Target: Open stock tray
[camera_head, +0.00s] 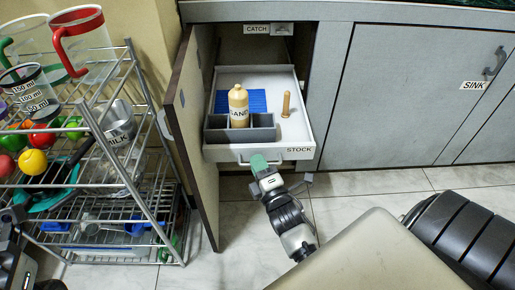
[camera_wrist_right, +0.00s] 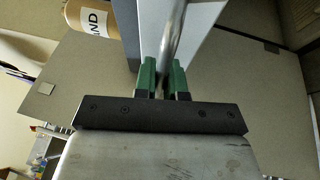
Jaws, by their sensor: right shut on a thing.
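The stock tray (camera_head: 222,153) is a white drawer labelled STOCK, standing out from an open cabinet. In it are a tan bottle labelled SAND (camera_head: 238,100), a grey divided box (camera_head: 262,132), a blue ribbed piece (camera_head: 258,98) and a tan wooden stick (camera_head: 286,104). My right gripper (camera_head: 262,163) is at the metal handle (camera_head: 298,151) on the tray's front. In the right wrist view its green fingers (camera_wrist_right: 161,78) are shut around the handle bar (camera_wrist_right: 172,35). Only dark parts of my left arm show at the left edge; its fingertips are not seen.
The cabinet door (camera_head: 192,135) stands open left of the tray. A metal rack (camera_head: 150,180) with jugs, fruit and a milk container (camera_head: 118,125) stands further left. The cabinet labelled SINK (camera_head: 410,100) is closed.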

